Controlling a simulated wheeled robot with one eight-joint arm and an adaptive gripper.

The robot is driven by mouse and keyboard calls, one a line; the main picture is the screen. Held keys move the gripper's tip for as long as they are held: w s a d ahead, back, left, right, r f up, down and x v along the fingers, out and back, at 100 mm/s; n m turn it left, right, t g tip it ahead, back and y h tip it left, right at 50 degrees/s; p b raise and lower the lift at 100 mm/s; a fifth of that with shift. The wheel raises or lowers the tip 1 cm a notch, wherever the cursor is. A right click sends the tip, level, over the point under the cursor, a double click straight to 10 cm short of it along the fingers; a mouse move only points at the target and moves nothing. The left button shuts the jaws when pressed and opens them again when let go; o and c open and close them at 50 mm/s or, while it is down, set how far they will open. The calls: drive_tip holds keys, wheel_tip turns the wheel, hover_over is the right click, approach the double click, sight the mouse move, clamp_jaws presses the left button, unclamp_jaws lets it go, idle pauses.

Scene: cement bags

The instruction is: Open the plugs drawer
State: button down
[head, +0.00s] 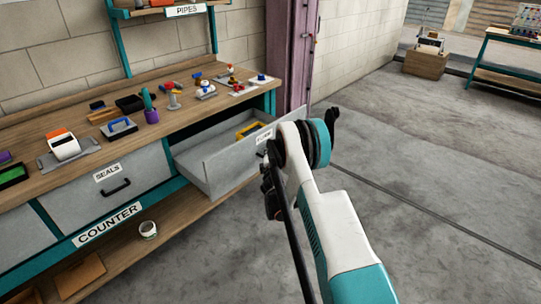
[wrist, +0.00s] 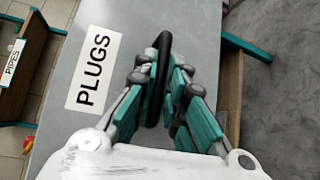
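The plugs drawer (head: 225,163) is pulled out from the counter, and a yellow item (head: 247,130) lies inside it. In the wrist view its grey front (wrist: 205,30) carries a white PLUGS label (wrist: 95,72) and a black bar handle (wrist: 163,60). My gripper (wrist: 165,75) has its teal-padded fingers on both sides of this handle, close against it, and looks shut on it. In the head view my gripper (head: 270,185) is at the drawer front, and my arm hides the handle and part of the label.
The closed seals drawer (head: 110,190) is left of the open one. The wooden counter top (head: 100,140) holds several small items. A lower shelf (head: 120,255) carries a roll of tape (head: 148,230). A purple post (head: 290,60) stands behind.

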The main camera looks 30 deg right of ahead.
drive_tip(key=c, duration=1.7)
unclamp_jaws()
drive_tip(key=shift+a, duration=0.1)
drive_tip(key=shift+o, duration=0.2)
drive_tip(key=f+v, duration=0.1)
drive_tip(key=v, duration=0.6)
drive_tip(key=shift+s+r, duration=0.25)
drive_tip(key=shift+r, duration=0.25)
drive_tip(key=shift+a, duration=0.1)
